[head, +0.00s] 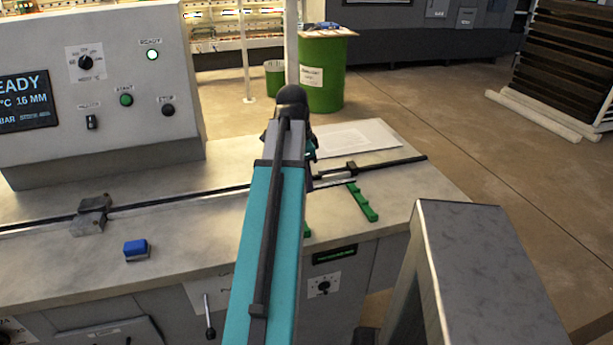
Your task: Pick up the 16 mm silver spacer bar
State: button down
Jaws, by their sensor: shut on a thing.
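A thin silver spacer bar (335,186) shows just right of my arm, low over the worktop by the right green notched rack (362,202). Its left part is hidden behind my arm, and its width cannot be read from here. My gripper (312,182) is mostly hidden behind my teal arm; only a small dark edge shows at the bar's left end. It is shut on the bar. I cannot tell whether the bar touches the rack. A second green rack (306,230) is almost fully hidden by my arm.
A long dark rail (390,163) runs across the worktop (190,235), with a grey clamp block (93,213) at left. A blue block (136,249) lies in front. The control panel (100,90) shows READY and 16 MM. A white sheet (355,138) lies behind the rail.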

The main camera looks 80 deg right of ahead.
jog(key=shift+s+a+r, duration=0.1)
jog(key=shift+s+a, duration=0.1)
jog(key=shift+a, duration=0.7)
jog(key=shift+s+a+r, duration=0.1)
jog(key=shift+s+a, duration=0.05)
jog(key=shift+a, duration=0.7)
